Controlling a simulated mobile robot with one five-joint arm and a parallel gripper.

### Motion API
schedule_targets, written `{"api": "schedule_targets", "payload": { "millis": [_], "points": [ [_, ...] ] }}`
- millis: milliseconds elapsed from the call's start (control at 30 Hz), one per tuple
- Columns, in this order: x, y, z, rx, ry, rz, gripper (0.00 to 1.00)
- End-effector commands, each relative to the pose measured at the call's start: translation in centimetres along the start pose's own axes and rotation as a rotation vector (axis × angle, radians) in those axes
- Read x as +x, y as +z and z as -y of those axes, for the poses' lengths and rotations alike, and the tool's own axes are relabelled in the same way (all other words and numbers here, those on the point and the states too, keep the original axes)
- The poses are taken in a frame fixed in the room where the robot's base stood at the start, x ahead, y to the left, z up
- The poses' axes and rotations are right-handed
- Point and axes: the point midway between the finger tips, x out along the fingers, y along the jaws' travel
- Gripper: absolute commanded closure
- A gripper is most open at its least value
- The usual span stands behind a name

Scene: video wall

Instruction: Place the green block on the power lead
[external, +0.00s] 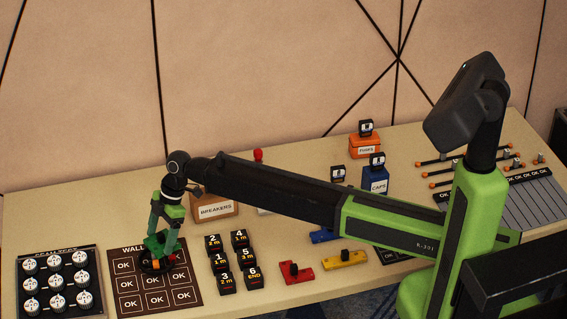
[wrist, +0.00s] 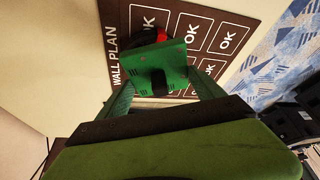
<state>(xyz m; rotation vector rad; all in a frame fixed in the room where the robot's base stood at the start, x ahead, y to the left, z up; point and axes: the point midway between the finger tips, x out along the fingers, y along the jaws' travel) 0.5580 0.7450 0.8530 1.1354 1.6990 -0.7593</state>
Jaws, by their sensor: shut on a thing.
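My gripper (external: 161,240) is at the left of the table, over the brown wall plan board (external: 127,305). It is shut on the green block (wrist: 172,58), which also shows in the external view (external: 153,243). A dark coiled thing with a red part, seemingly the power lead (external: 153,267), lies on the board just under the block. In the wrist view the lead (wrist: 146,36) shows only partly behind the block's far edge. I cannot tell whether the block touches the lead.
A panel of white round knobs (external: 54,306) is left of the board. Several black numbered blocks (external: 220,263), a red piece (external: 297,273) and a yellow piece (external: 344,260) lie to the right. A breakers box (external: 215,210) stands behind. The table's front edge is close to the board.

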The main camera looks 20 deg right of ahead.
Motion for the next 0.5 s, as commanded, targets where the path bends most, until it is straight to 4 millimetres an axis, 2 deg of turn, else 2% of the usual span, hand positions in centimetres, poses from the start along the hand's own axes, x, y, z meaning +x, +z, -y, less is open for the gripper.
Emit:
{"api": "schedule_targets", "payload": {
  "millis": [133, 367, 500],
  "points": [
    [0.4, 0.2, 0.0, 0.000, 0.000, 0.000, 0.79],
    [3.9, 1.7, 0.0, 0.000, 0.000, -0.001, 0.79],
    [3.6, 1.5, 0.0, 0.000, 0.000, -0.001, 0.79]
  ]
}}
